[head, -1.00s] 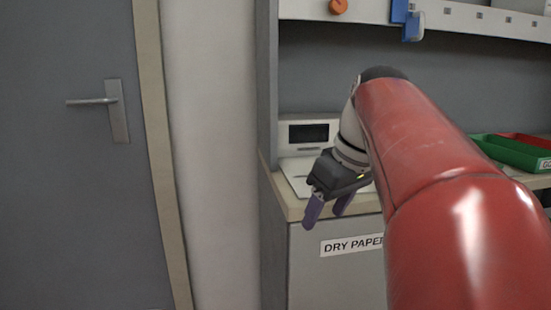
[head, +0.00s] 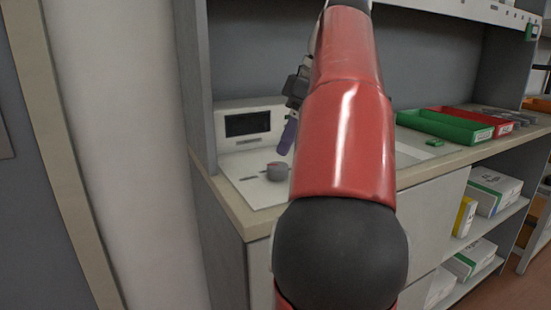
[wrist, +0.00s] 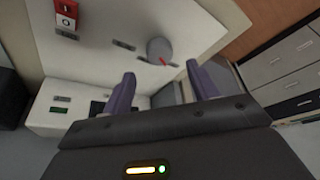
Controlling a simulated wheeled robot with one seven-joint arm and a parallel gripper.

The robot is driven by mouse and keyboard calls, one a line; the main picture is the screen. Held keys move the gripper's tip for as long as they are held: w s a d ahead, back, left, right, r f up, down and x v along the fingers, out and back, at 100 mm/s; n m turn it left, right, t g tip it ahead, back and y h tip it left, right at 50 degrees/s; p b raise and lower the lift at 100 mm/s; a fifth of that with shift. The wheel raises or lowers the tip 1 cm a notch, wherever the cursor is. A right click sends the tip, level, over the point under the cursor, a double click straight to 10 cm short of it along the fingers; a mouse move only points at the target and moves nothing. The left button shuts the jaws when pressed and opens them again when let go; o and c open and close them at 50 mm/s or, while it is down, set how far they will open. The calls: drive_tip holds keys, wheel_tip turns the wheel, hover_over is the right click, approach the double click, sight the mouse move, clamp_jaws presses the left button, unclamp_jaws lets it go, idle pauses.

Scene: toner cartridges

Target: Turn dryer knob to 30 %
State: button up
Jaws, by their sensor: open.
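The dryer (head: 244,195) is a white panel on the counter with a dark display (head: 248,124) at its back. A round grey knob (head: 277,171) with a red mark stands on its flat top. In the wrist view the knob (wrist: 160,50) lies beyond the fingertips, between their lines, with its red pointer facing down and right. My gripper (wrist: 158,75) is open and empty, its two purple fingers apart and not touching the knob. In the head view one purple finger (head: 288,137) shows above and right of the knob; my red arm hides the rest.
Green (head: 444,126) and red (head: 480,118) trays stand on the counter to the right. A shelf side wall (head: 197,85) rises left of the dryer. A red switch (wrist: 66,14) sits on the panel.

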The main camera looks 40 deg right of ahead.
sight(278, 165)
drive_tip(key=b+x, duration=0.1)
drive_tip(key=x, duration=0.4)
drive_tip(key=shift+a+f+b, duration=0.1)
drive_tip(key=shift+f+b, duration=0.2)
drive_tip(key=shift+f, duration=0.1)
drive_tip(key=shift+c, duration=0.5)
drive_tip(key=c, duration=0.9)
